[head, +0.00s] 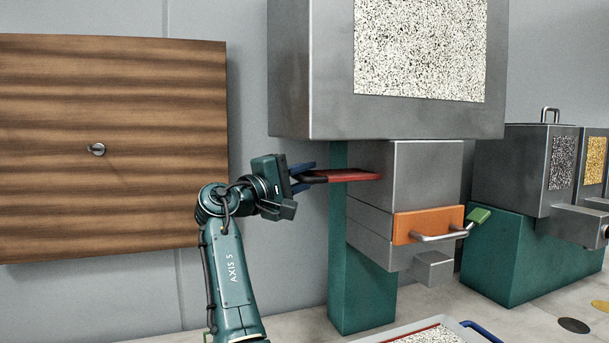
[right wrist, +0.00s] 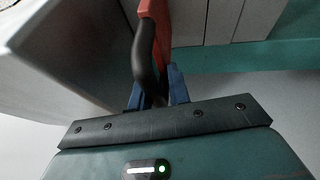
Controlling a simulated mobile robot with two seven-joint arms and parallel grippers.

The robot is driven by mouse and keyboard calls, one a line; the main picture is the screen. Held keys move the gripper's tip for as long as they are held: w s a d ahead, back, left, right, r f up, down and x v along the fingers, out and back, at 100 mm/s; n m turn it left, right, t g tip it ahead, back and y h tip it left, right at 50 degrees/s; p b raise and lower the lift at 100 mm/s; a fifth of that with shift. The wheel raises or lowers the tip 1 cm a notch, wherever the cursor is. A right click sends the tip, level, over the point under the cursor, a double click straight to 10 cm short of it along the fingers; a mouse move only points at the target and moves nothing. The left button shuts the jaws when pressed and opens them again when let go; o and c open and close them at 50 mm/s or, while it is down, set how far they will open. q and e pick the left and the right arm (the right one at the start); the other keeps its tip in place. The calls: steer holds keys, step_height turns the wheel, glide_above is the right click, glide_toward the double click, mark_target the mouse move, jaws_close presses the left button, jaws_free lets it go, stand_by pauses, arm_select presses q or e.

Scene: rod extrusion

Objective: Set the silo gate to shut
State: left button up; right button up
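The silo gate (head: 345,175) is a flat red slide that sticks out leftward from the grey silo neck (head: 425,175), under the hopper. It has a dark loop handle (right wrist: 143,55) at its outer end. My right gripper (head: 308,176) is at this handle, with one blue finger on each side of it. In the right wrist view the handle runs down between the blue fingers (right wrist: 157,95), and the red slide (right wrist: 153,10) is beyond. I cannot tell whether the fingers press on the handle. My left gripper is not in view.
The big hopper (head: 310,90) hangs above the gate, beside a green post (head: 362,290). A wooden panel (head: 110,200) is on the left wall. A tray (head: 380,339) stands below.

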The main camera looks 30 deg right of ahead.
mark_target(337, 171)
steer(key=shift+r, duration=0.2)
jaws_close()
steer(key=shift+r, duration=0.1)
steer(key=d, duration=0.2)
steer(key=s+d+p, duration=0.1)
steer(key=d, duration=0.3)
steer(key=shift+s+d+r+p, duration=0.15)
steer(key=shift+s+d+p, duration=0.2)
steer(key=shift+d, duration=0.15)
steer(key=shift+o, duration=2.4)
jaws_free()
steer(key=shift+s+d, duration=0.1)
steer(key=shift+d, duration=0.05)
